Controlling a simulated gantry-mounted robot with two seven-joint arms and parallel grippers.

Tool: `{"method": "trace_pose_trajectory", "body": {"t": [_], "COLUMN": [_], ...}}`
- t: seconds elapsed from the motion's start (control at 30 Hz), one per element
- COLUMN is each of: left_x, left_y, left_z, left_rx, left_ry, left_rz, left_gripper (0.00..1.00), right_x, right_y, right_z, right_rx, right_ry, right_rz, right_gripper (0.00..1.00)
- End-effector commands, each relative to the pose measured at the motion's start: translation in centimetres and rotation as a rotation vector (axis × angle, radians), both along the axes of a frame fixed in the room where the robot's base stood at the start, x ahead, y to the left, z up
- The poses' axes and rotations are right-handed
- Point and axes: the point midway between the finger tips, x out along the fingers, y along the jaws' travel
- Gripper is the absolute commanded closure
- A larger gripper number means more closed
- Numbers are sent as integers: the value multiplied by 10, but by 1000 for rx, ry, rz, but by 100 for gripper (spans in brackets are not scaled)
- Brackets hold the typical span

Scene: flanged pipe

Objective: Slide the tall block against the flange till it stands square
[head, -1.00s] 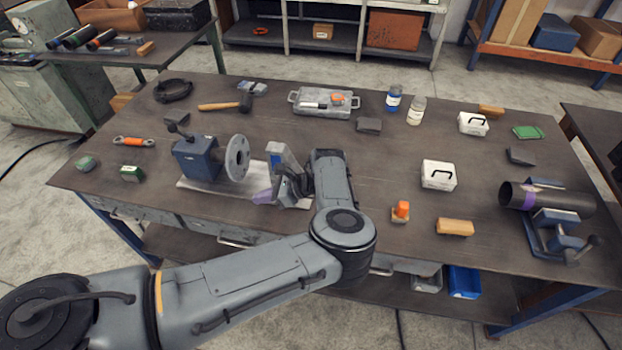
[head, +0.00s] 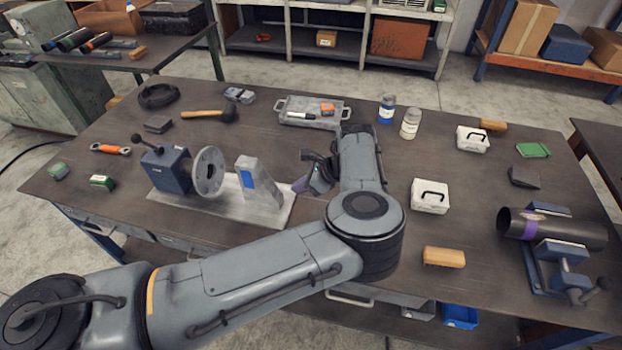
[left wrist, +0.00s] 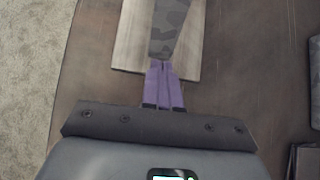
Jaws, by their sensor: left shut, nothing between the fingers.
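The tall block (head: 256,182) is grey with a blue patch and stands on a pale metal plate (head: 283,208). The flange (head: 209,173), a grey disc with holes, sits left of it on a blue holder (head: 168,170). A gap shows between block and flange, and the block looks turned out of square. My left gripper (head: 299,184), with purple fingers, is shut and empty just right of the block, apart from it in the head view. In the left wrist view, the shut fingers (left wrist: 163,88) point at the block's mottled grey surface (left wrist: 172,28); contact there is unclear. My right gripper is out of view.
A hammer (head: 208,114) and a metal tray (head: 318,119) lie behind. A white case (head: 430,196), a wooden block (head: 444,257) and a dark pipe in a clamp (head: 550,228) are to the right. My left arm covers the table's front middle.

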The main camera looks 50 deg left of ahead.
Motion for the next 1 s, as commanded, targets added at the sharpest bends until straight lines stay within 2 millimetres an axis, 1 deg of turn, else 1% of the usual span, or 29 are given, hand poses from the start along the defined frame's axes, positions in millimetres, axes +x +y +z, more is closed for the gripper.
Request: {"method": "trace_pose_trajectory", "body": {"t": [0.03,0.17,0.2,0.4,0.6,0.93,1.0], "left_x": [-6,-15,-19,-33,-38,-38,-39], "left_y": [6,18,24,40,46,47,50], "left_z": [-7,-22,-18,-19,-20,-20,-21], "left_rx": [1,1,3,1,0,0,0], "left_ry": [5,3,3,2,1,1,0], "left_rz": [2,1,3,2,1,1,1], "left_gripper": [100,100,100,100,100,100,100], "right_x": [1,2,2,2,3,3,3], "right_y": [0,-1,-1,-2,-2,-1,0], "right_z": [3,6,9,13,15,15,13], "right_rx": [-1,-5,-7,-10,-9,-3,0], "right_ry": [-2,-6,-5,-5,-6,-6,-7], "right_rz": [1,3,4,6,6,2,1], "right_gripper": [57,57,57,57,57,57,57]}}
